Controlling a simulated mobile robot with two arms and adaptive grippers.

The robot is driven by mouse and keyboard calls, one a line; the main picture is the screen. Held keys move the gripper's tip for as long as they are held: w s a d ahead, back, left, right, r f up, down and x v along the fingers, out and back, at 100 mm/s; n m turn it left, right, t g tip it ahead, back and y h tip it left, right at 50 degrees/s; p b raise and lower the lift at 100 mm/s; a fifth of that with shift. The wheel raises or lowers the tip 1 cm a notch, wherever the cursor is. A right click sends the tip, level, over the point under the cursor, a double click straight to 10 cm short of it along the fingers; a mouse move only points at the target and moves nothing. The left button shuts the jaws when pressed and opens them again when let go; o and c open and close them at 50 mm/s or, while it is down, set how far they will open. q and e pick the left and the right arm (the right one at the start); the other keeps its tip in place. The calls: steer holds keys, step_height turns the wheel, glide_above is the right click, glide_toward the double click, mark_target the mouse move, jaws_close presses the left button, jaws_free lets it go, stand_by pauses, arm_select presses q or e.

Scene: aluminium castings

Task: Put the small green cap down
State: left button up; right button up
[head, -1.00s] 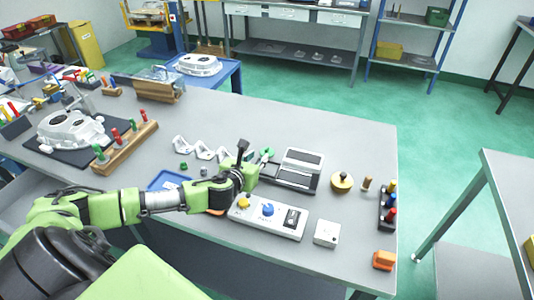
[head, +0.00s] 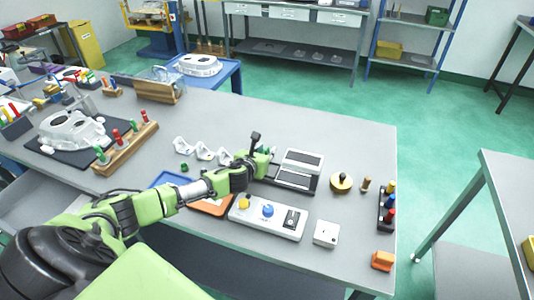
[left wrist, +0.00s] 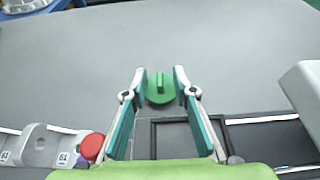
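The small green cap (left wrist: 160,93), a round disc with a raised fin, is between the two fingertips of my left gripper (left wrist: 161,84) in the left wrist view. The fingers flank its rim closely and appear shut on it. Grey bench top shows beyond the cap; its height above the bench is hard to judge. In the head view my left gripper (head: 267,156) is over the bench beside the dark-framed fixture (head: 284,183), and the cap is mostly hidden. My right gripper is in neither view.
White brackets (head: 205,152) and another green piece (head: 184,167) lie left of the gripper. A control box (head: 268,218) is in front. A brass-coloured round part (head: 342,187) and a rack of coloured handles (head: 387,207) stand right. Bench behind the gripper is clear.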

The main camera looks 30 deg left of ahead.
arm_select(q)
steer(key=shift+c, duration=0.4)
jaws_close()
steer(key=shift+r, duration=0.1)
steer(key=shift+r, duration=0.55)
steer(key=s+d+r+b, duration=0.1)
steer(key=s+r+b, duration=0.1)
steer(key=s+r, duration=0.9)
steer(key=v, duration=0.3)
steer(key=shift+s+a+f, duration=0.15)
steer(key=shift+f, duration=0.05)
